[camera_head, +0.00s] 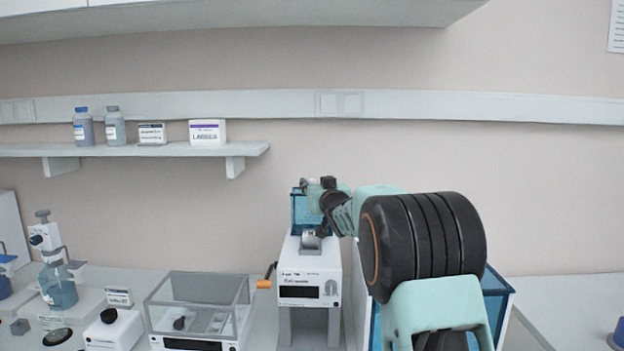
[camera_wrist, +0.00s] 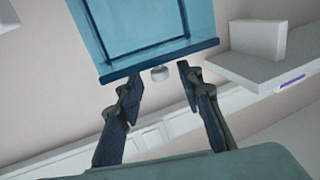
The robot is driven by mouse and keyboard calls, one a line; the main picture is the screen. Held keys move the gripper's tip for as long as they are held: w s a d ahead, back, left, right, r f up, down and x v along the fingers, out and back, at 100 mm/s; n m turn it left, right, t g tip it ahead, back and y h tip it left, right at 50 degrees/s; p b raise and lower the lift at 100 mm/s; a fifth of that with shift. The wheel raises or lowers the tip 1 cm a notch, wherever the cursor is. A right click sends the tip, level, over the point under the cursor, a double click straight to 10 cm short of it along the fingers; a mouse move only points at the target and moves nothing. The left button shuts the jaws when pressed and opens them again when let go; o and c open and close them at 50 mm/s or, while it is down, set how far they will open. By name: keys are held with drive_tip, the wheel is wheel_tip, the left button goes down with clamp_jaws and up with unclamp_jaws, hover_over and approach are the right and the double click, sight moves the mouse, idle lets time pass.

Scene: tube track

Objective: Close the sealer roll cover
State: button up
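The sealer (camera_head: 309,276) is a white machine standing on the bench in the head view. Its translucent blue roll cover (camera_head: 302,212) stands up at the back, raised. A small grey roll part (camera_head: 310,238) shows in the top below it. My gripper (camera_head: 320,184) is at the cover's upper edge, partly hidden by its own links. In the wrist view the blue cover (camera_wrist: 148,30) fills the upper middle. My gripper (camera_wrist: 158,75) has its fingers apart, just short of the cover's edge.
A clear-lidded box (camera_head: 198,303) stands left of the sealer, and an orange handle (camera_head: 264,284) sticks out between them. A blue-sided container (camera_head: 500,290) is right, behind my arm. A wall shelf (camera_head: 130,150) holds bottles and boxes. Free wall lies above the sealer.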

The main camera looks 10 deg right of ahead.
sight(313, 182)
drive_tip(key=shift+w+a+p, duration=0.15)
drive_tip(key=shift+w+p, duration=0.25)
drive_tip(key=shift+w, duration=1.25)
clamp_jaws()
